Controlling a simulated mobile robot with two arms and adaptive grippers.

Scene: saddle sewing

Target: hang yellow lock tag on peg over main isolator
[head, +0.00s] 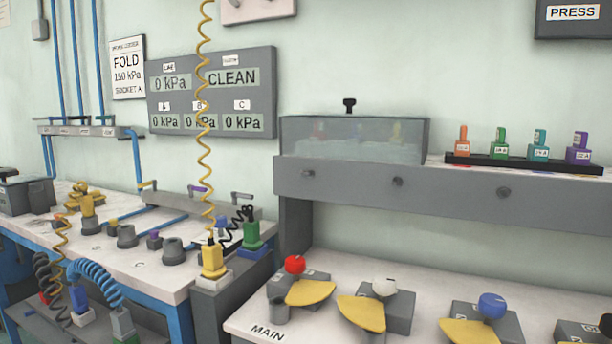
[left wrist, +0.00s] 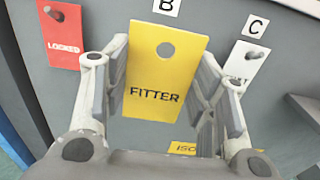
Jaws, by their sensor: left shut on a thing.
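In the left wrist view my left gripper (left wrist: 162,68) is shut on a yellow tag (left wrist: 155,97) that reads FITTER and has a round hole near its top. The tag hangs between the two fingers in front of a grey panel, under the letter B. Neither gripper shows in the head view. There the word MAIN (head: 267,333) is on the bench at the front, near a grey box with a red knob (head: 294,265) and a yellow plate (head: 310,292).
A red LOCKED tag (left wrist: 62,36) hangs left of my gripper and a white tag (left wrist: 243,62) hangs under C. Part of a yellow label (left wrist: 184,148) shows below. In the head view a grey shelf (head: 350,185) spans above the knobs, and a coiled yellow hose (head: 203,150) hangs left.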

